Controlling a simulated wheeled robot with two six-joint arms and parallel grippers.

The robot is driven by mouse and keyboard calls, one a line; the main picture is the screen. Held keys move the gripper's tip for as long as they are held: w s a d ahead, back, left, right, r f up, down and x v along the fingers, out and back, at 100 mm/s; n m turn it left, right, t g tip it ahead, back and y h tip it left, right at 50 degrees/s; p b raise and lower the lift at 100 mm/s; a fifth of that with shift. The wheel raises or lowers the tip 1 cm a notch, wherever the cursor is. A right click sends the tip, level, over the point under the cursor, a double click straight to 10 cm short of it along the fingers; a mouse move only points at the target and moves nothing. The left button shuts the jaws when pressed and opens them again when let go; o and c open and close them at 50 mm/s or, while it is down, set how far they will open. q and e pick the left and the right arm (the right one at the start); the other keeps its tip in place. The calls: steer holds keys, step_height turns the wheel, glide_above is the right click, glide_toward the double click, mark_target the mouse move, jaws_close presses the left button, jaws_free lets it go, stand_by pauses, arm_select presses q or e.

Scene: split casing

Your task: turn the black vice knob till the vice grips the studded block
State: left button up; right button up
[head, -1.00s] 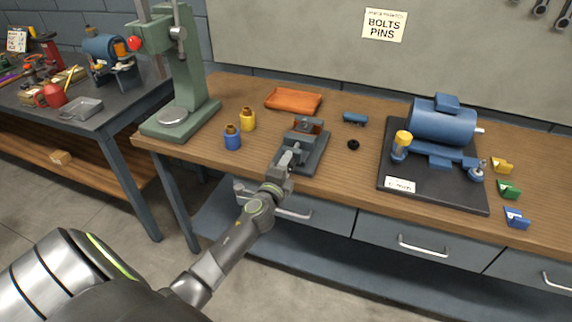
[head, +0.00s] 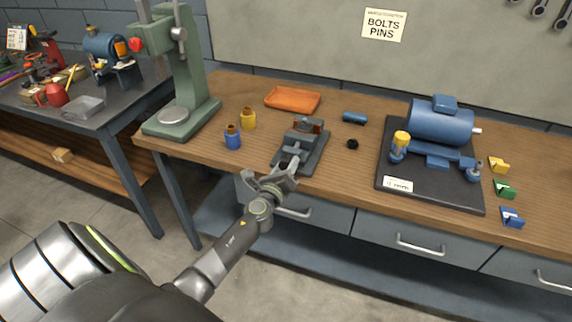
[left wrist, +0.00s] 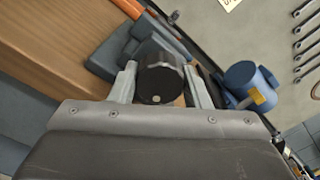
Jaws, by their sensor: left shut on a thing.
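The grey vice (head: 312,147) stands near the front edge of the wooden bench in the head view. A small reddish-brown piece (head: 308,125) shows at its jaws; studs are too small to make out, and I cannot tell if the jaws touch it. The black vice knob (left wrist: 160,80) is ridged and faces the left wrist camera. My left gripper (left wrist: 160,88) has a finger on each side of the knob and is shut on it. In the head view my left gripper (head: 284,168) is at the vice's front end. My right gripper is not in view.
A blue motor on a dark base (head: 432,194) stands to the right. A small black part (head: 352,144) and a blue cylinder (head: 355,118) lie between. An orange tray (head: 292,99) is behind; blue (head: 233,141) and yellow (head: 248,121) pots and a green press (head: 181,115) stand left.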

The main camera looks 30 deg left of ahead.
arm_select(q)
steer(key=shift+f+m, duration=0.1)
steer(key=shift+m, duration=0.8)
steer(key=o, duration=1)
steer(key=shift+s, duration=0.1)
steer(key=v, duration=1.7)
steer(key=shift+s+b, duration=0.15)
steer(key=shift+b, duration=0.2)
steer(key=shift+a+f, duration=0.1)
